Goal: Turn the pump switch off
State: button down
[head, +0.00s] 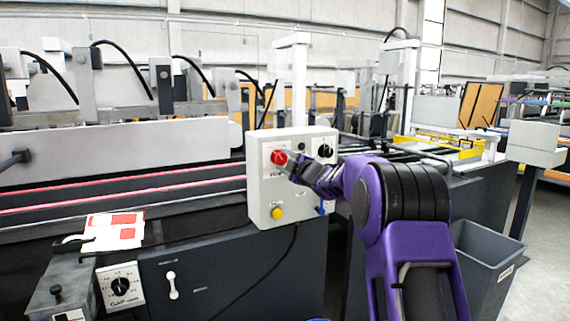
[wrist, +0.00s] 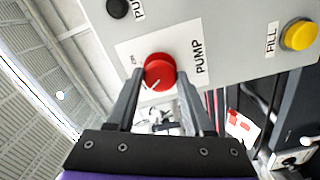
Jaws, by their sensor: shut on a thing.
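The pump switch is a red round knob with a white pointer line. It sits on a white plate with the label "PUMP" on the grey control box (head: 262,190). My gripper (wrist: 160,88) is shut on the knob, one finger on each side. In the head view the red knob (head: 278,157) is partly covered by my gripper (head: 287,163), which reaches it from the right. Small print near the knob shows, but only part is readable.
The box also carries a yellow button (head: 277,213) labelled "FILL" in the wrist view (wrist: 299,35), and a black knob (head: 325,151). A "GAP" dial (head: 121,287) and white lever (head: 172,286) are at lower left. A grey bin (head: 485,265) stands at right.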

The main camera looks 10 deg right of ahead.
jog(key=shift+n, duration=0.3)
dwell(0.4)
jog(key=shift+c, duration=1.5)
grip_release()
jog(key=v, duration=1.7)
jog(key=shift+s, duration=0.25)
jog(key=shift+r, duration=0.1)
